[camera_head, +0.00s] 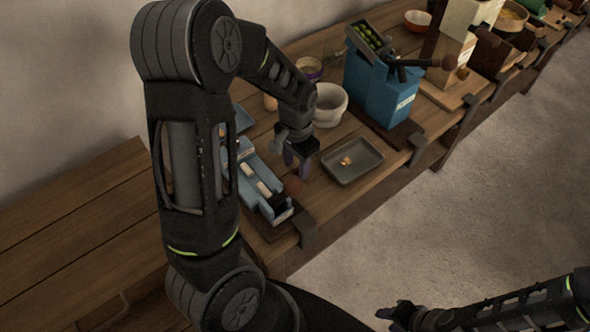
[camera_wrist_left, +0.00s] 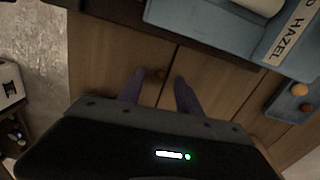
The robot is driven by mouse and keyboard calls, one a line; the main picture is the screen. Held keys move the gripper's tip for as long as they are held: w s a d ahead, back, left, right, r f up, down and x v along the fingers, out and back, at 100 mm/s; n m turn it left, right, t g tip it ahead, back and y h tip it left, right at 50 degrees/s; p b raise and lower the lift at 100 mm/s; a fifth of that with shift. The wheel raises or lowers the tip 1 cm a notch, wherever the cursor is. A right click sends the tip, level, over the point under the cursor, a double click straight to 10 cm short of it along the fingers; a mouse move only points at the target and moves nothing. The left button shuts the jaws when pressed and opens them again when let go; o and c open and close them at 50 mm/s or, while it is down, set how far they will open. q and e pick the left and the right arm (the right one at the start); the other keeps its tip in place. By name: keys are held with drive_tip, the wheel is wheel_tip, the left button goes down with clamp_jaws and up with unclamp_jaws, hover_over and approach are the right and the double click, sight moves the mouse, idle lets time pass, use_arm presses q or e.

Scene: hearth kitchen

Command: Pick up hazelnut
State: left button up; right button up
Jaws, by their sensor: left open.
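In the head view my left gripper (camera_head: 297,163) points down over the worktop, between the blue device and the grey tray. I cannot make out the nut for certain there. My right gripper (camera_head: 396,313) is low at the bottom right, away from the bench; its jaw opening is unclear.
A blue device (camera_head: 260,187) labelled HAZEL stands close to the gripper. A grey tray (camera_head: 371,167) with small yellowish pieces is to the right. A blue tray (camera_wrist_left: 283,105) holds round nuts. A white bowl (camera_head: 330,103) and larger blue machine (camera_head: 385,95) stand behind.

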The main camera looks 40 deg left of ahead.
use_arm(q)
clamp_jaws()
idle(0.4)
